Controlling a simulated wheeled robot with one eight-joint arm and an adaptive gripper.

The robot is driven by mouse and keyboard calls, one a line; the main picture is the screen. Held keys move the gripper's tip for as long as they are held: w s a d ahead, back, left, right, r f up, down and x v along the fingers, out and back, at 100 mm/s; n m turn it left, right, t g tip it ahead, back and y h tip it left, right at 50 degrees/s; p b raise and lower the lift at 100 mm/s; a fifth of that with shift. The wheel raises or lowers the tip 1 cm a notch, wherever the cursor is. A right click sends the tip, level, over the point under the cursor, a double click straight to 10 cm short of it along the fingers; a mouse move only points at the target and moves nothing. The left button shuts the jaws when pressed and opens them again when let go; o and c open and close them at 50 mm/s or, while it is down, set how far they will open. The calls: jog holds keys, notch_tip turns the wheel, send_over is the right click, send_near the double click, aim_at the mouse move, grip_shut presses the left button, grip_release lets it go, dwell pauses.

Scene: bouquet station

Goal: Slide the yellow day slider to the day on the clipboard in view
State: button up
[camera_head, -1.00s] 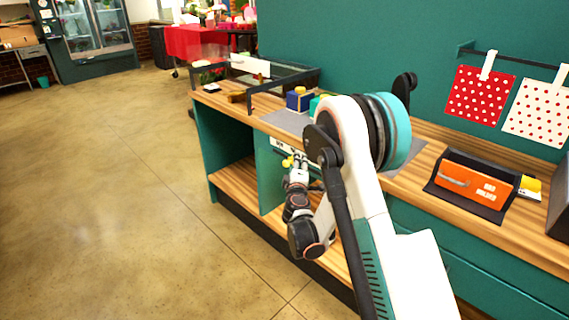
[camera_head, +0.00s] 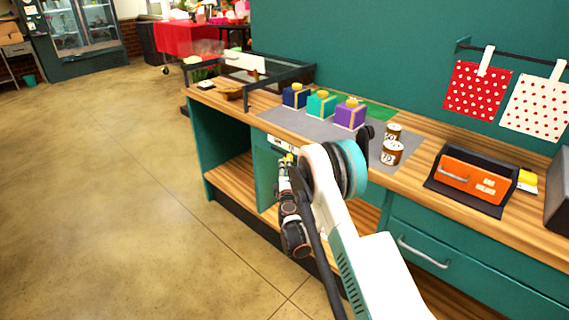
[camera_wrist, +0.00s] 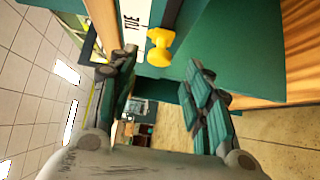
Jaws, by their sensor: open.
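The yellow day slider (camera_wrist: 160,46) shows in the wrist view as a knob on a dark rail beside a white strip (camera_wrist: 131,22) that reads TUE, turned sideways. Only this one day label shows clearly. In the head view the strip (camera_head: 282,143) is on the green counter front, and the slider is small and partly behind my arm. My gripper (camera_wrist: 160,66) is open, its two dark green fingers on either side of the slider in the picture, with visible gaps. I cannot tell how far the slider lies beyond the fingertips. I cannot make out a clipboard in either view.
Polka-dot cloths (camera_head: 478,90) hang on the wall. The floor left of the counter is clear.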

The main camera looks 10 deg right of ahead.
aim_at(285, 163)
jog(key=w, duration=0.2)
jog(key=w+b, duration=0.1)
jog(key=w, duration=0.1)
jog(key=w+d, duration=0.1)
jog(key=w, duration=0.1)
jog(key=shift+w+b, duration=0.2)
jog(key=shift+b, duration=0.1)
jog(key=shift+d, duration=0.1)
grip_shut()
